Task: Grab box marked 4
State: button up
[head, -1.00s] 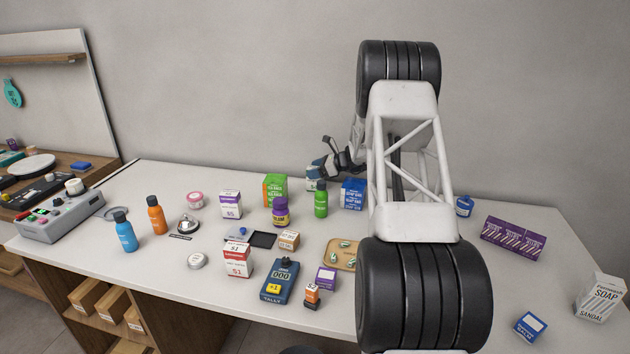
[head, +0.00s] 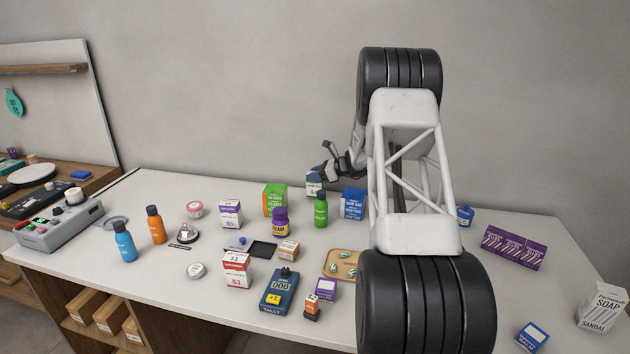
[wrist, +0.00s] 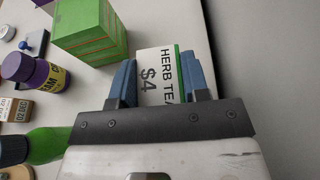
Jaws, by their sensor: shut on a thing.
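The box marked $4 (wrist: 157,76) is a white carton with a green edge and the words HERB TEA, seen in the wrist view. My gripper (wrist: 160,82) is shut on it, with one blue finger on each side. In the head view the box (head: 313,190) shows small below my gripper (head: 316,178), at the back of the counter, between a green box and a blue box. My arm covers part of the head view. I cannot tell whether the box's base touches the counter.
A green box (head: 275,200), a green bottle (head: 320,209) and a blue box (head: 353,203) stand close around the held box. The wall is close behind. The counter's front holds a tally device (head: 279,290) and several small boxes.

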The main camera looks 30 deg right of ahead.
jog(key=shift+r, duration=4)
